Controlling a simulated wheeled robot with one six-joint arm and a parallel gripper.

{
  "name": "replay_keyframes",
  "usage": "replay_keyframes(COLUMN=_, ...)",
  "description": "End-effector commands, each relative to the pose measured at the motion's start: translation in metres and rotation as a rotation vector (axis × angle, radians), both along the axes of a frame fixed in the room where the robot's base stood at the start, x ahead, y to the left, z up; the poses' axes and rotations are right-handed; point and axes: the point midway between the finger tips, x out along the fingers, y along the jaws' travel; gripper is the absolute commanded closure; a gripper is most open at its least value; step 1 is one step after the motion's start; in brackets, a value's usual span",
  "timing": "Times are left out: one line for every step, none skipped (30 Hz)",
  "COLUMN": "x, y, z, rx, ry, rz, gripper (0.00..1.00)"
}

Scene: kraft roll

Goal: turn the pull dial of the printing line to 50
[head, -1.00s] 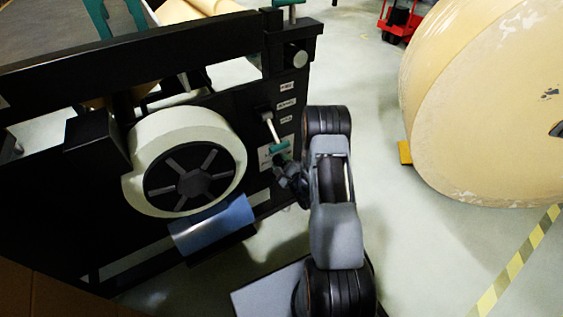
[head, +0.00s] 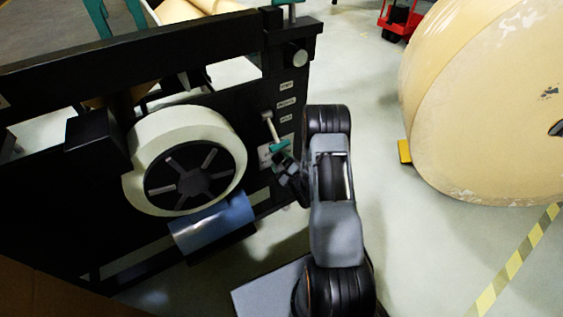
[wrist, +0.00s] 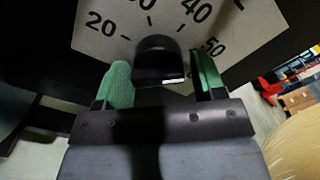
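The pull dial has a black knob (wrist: 160,55) on a pale scale plate (wrist: 95,25) with dark numbers. In the wrist view I read 20 at left, a partly hidden number ending in 0, then 40 and 50 to the right. A short white mark shows low on the knob, but its reading is unclear. My gripper (wrist: 162,80) has its green fingers on either side of the knob, apart, with a narrow gap at the right finger. In the head view my gripper (head: 281,157) covers most of the scale plate (head: 264,155); the knob is hidden there.
A white-handled lever (head: 271,130) sits just above my gripper on the black machine frame (head: 200,45). A pale roll (head: 215,125) is mounted to the left, with a blue sheet (head: 213,225) below.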

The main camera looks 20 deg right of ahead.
Motion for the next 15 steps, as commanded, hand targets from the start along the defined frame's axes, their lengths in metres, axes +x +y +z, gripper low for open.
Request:
replay_keyframes(x=0.000, y=0.000, z=0.000, rx=0.000, ry=-0.001, rz=0.001, gripper=0.32)
replay_keyframes(x=0.000, y=0.000, z=0.000, rx=0.000, ry=-0.001, rz=0.001, gripper=0.29)
replay_keyframes(x=0.000, y=0.000, z=0.000, rx=0.000, ry=-0.001, rz=0.001, gripper=0.27)
replay_keyframes(x=0.000, y=0.000, z=0.000, rx=-0.001, ry=-0.001, rz=0.002, gripper=0.27)
replay_keyframes(x=0.000, y=0.001, z=0.000, rx=-0.001, ry=-0.001, rz=0.002, gripper=0.27)
replay_keyframes(x=0.000, y=0.001, z=0.000, rx=-0.001, ry=-0.002, rz=0.003, gripper=0.27)
replay_keyframes(x=0.000, y=0.002, z=0.000, rx=-0.001, ry=-0.001, rz=0.004, gripper=0.27)
replay_keyframes(x=0.000, y=0.002, z=0.000, rx=-0.001, ry=-0.001, rz=0.004, gripper=0.27)
replay_keyframes(x=0.000, y=0.001, z=0.000, rx=-0.001, ry=-0.002, rz=0.003, gripper=0.27)
replay_keyframes(x=0.000, y=0.001, z=0.000, rx=-0.001, ry=-0.001, rz=0.002, gripper=0.27)
replay_keyframes(x=-0.001, y=0.000, z=0.000, rx=-0.001, ry=-0.001, rz=0.002, gripper=0.27)
replay_keyframes(x=-0.004, y=0.000, z=0.001, rx=0.000, ry=0.000, rz=0.001, gripper=0.27)
replay_keyframes(x=-0.006, y=-0.001, z=0.001, rx=0.000, ry=0.001, rz=0.001, gripper=0.27)
replay_keyframes(x=-0.009, y=-0.001, z=0.001, rx=0.000, ry=0.000, rz=0.001, gripper=0.27)
replay_keyframes(x=-0.014, y=-0.002, z=0.001, rx=-0.001, ry=0.001, rz=0.001, gripper=0.27)
